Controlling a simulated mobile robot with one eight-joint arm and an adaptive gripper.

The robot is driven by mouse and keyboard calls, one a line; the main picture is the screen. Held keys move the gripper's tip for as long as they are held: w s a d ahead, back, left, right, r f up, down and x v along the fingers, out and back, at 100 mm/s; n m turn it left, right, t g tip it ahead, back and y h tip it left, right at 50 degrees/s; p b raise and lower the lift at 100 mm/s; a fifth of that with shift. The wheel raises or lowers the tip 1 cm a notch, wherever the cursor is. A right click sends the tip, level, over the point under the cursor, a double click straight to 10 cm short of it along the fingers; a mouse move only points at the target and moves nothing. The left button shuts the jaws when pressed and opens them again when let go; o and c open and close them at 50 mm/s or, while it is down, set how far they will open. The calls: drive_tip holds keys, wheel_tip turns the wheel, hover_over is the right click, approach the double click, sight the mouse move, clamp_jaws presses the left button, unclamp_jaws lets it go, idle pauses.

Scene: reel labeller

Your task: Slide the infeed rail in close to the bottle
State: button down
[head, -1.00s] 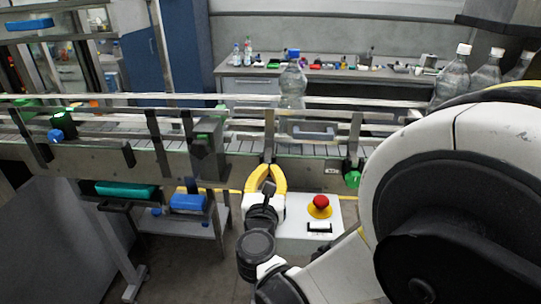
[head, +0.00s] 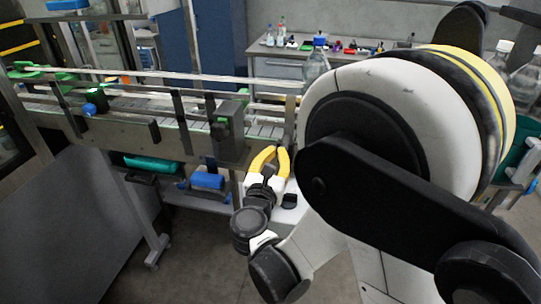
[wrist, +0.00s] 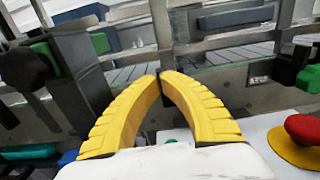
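A clear bottle (head: 316,66) with a blue cap stands upright at the conveyor, its lower part hidden by my arm. The metal infeed rail (wrist: 225,42) runs along the near side of the belt and carries a dark grey block (wrist: 235,18). A dark upright post (head: 289,118) on the rail comes down to my gripper (head: 277,150). In the wrist view, the yellow fingertips of my gripper (wrist: 160,77) are close together on the lower end of this post (wrist: 160,35). The gap between rail and bottle is hidden in the head view.
A red emergency button (wrist: 305,133) on a pale box lies just right of my gripper. A dark clamp block with a green part (head: 228,125) stands to the left. Green knobs (wrist: 308,78) sit near the rail. More bottles (head: 497,55) stand at right.

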sight(283, 139)
drive_tip(key=b+x, duration=0.1)
drive_tip(key=x, duration=0.9)
drive_tip(key=shift+b, duration=0.35)
drive_tip(key=shift+f, duration=0.1)
drive_tip(key=shift+w+d, duration=0.15)
drive_tip(key=shift+w, duration=0.25)
drive_tip(key=shift+s, duration=0.1)
